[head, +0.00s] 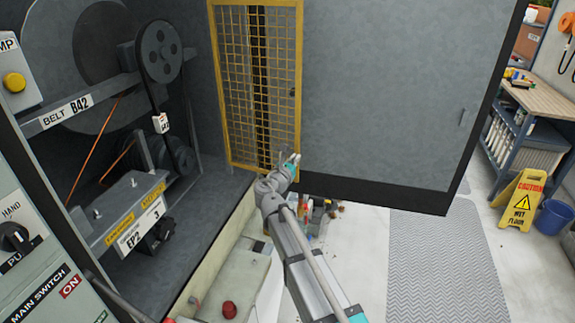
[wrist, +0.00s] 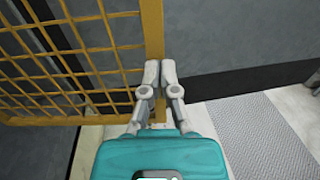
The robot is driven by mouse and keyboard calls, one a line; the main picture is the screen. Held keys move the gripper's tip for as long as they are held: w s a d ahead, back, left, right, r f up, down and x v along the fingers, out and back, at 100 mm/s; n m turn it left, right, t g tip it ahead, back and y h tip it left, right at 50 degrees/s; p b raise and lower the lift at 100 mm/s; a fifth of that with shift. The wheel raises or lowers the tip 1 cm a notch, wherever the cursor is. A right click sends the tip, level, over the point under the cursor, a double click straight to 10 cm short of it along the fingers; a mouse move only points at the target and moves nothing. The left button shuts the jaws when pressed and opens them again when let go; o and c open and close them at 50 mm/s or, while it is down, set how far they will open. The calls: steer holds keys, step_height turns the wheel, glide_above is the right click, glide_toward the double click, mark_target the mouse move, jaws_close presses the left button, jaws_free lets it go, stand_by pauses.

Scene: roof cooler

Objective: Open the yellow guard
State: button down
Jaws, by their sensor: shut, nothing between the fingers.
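The yellow guard (head: 222,85) is an upright mesh panel in a yellow frame, at the upper middle of the head view. A small dark fitting (head: 292,92) sits on its right side. In the wrist view the guard's right frame bar (wrist: 152,30) runs down to a lower corner behind my fingers. My gripper (head: 292,160) is at the guard's lower right corner. Its fingers (wrist: 160,72) are together and empty. I cannot tell whether they touch the frame bar. Whether the guard stands ajar is also unclear.
A belt and pulley (head: 160,50) stand in the open cabinet at left. A large grey panel (head: 385,80) lies right of the guard. A beige box with a red knob (head: 229,309) is below. A wet-floor sign (head: 522,200) and blue bucket (head: 553,217) stand right; the grey mat (head: 440,260) is clear.

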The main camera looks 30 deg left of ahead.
steer(key=w+a, duration=0.1)
steer(key=w, duration=0.5)
stand_by(0.6)
